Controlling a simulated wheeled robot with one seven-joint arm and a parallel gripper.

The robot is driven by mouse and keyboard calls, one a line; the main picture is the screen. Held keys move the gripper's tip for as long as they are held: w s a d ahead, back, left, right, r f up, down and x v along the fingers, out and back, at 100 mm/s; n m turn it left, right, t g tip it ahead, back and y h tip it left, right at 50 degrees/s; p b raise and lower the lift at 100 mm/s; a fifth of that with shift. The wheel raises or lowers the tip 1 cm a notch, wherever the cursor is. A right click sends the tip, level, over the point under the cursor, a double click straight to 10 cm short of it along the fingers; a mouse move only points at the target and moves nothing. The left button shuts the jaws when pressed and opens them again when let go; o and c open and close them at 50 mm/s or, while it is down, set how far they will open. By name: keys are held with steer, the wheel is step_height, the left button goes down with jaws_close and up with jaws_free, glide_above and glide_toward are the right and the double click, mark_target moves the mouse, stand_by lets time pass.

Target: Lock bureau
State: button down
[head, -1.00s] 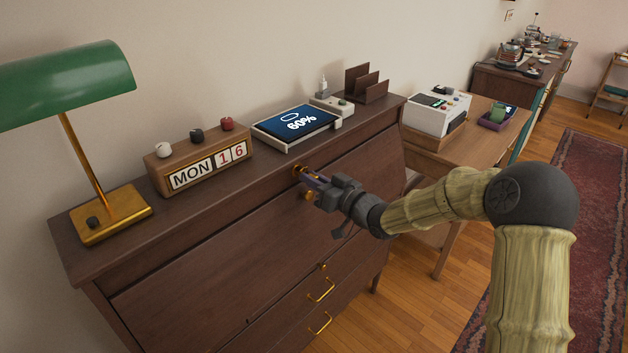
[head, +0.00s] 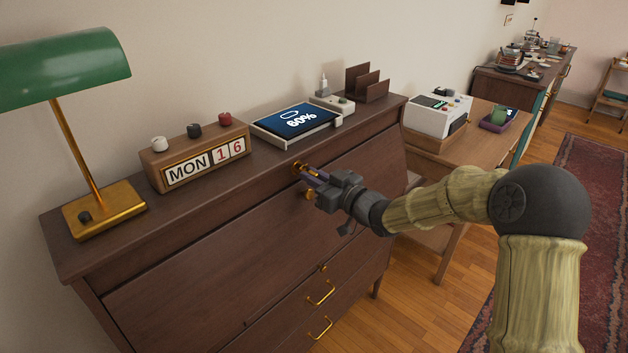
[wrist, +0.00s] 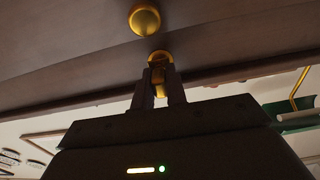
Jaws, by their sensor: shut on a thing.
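The bureau (head: 190,262) is dark brown wood with its sloping front panel closed. A round gold knob (head: 310,194) sits high on the front and shows large in the wrist view (wrist: 145,19). Just above it in the head view is a gold lock fitting (head: 298,167). My gripper (head: 309,173) is at this fitting. In the wrist view its fingers (wrist: 159,82) are shut on a small gold key (wrist: 158,65) at the bureau front. The fingers hide part of the key, and I cannot tell its exact turn or how deep it sits.
On the bureau top stand a green lamp (head: 62,68), a calendar block (head: 198,158), a tablet (head: 297,122) on a pale stand and a brown letter rack (head: 367,83). Lower drawers have gold handles (head: 321,293). A side desk (head: 468,142) stands to the right, with open floor (head: 408,298) before it.

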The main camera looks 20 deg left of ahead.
steer(key=shift+w+d+f, duration=0.1)
steer(key=shift+f, duration=0.15)
steer(key=c, duration=1.3)
jaws_free()
steer(key=shift+w+f, duration=0.1)
steer(key=shift+w, duration=0.05)
steer(key=shift+c, duration=0.2)
steer(key=shift+r, duration=0.2)
steer(key=o, duration=0.4)
steer(key=v, duration=0.6)
steer(key=shift+s+d, duration=0.3)
